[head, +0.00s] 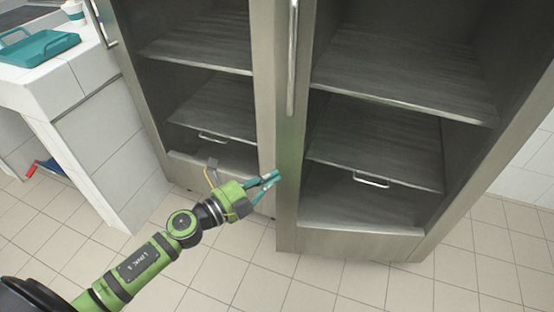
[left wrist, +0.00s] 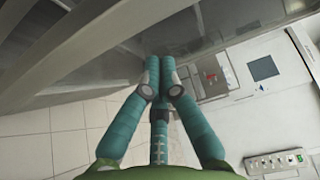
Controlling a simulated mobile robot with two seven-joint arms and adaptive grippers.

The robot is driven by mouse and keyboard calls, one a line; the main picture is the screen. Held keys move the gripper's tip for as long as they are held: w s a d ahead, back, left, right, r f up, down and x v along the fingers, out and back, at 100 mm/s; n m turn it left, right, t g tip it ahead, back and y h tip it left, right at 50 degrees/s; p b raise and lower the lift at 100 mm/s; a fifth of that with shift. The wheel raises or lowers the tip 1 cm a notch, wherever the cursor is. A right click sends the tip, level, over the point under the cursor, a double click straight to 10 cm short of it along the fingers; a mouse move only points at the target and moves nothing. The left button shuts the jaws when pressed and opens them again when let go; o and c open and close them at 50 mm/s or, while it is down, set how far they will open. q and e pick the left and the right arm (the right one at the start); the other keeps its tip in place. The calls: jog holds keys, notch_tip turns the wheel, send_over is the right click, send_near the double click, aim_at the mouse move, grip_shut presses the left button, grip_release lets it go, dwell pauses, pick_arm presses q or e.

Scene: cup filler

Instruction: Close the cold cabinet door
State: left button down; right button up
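The tall grey cold cabinet (head: 263,110) fills the middle and right of the head view. Its left and right bays both show open fronts with shelves inside. A narrow panel with a long vertical metal handle (head: 292,60) stands between the bays and looks like an open door seen nearly edge-on. My left gripper (head: 272,178) is low in front of the cabinet, close to this panel's lower part; I cannot tell whether it touches. In the left wrist view its teal fingers (left wrist: 161,75) are drawn together with nothing visible between them. My right gripper is not in view.
A white counter (head: 60,90) with a teal tray (head: 38,47) and a cup (head: 73,12) stands at the left. Small handles (head: 371,180) show low in the bays. The tiled floor (head: 340,285) in front is clear. A control panel (left wrist: 277,163) shows in the left wrist view.

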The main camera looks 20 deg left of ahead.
pick_arm(q)
jog(key=shift+w+b, duration=0.3)
jog(key=shift+w, duration=2.45)
